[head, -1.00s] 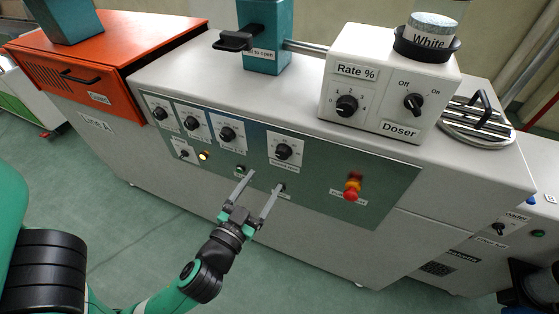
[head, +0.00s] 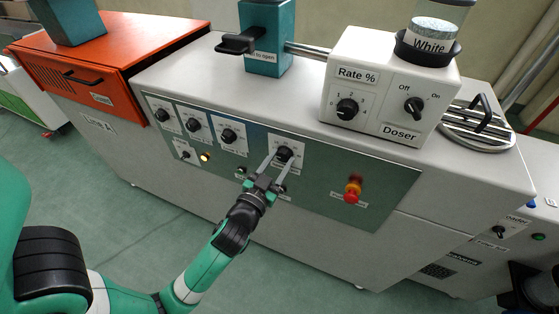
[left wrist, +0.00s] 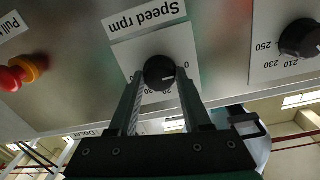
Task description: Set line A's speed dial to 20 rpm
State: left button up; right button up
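Line A's speed dial is a round black knob (head: 284,154) on a white scale plate in the green front panel. In the left wrist view the knob (left wrist: 159,72) appears upside down under a "Speed rpm" label (left wrist: 146,14). My left gripper (head: 278,160) is at the dial, its two grey fingers open, one on each side of the knob. In the left wrist view the fingertips lie close beside the knob; I cannot tell whether they touch it. The fingers partly cover the scale, and the exact setting cannot be read. My right gripper is not in view.
Several other black dials (head: 228,136) sit left on the panel. A red emergency button (head: 352,192) is to the right, and a lit amber lamp (head: 205,157) is lower left. The white doser box (head: 372,85) stands on the cabinet above.

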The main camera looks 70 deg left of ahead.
pick_arm(q)
grip_shut()
jog(key=shift+r, duration=0.1)
jog(key=shift+r+m+p, duration=0.15)
jog(key=shift+m+p, duration=0.85)
jog(key=m+p, duration=0.2)
jog(key=m, duration=0.1)
jog(key=m+p, duration=0.4)
jog(key=m, duration=0.2)
jog(key=shift+m+g, duration=0.3)
jog(key=m+p, duration=0.2)
jog(key=m, duration=0.1)
jog(key=shift+m+p, duration=0.45)
jog(key=shift+m, duration=0.85)
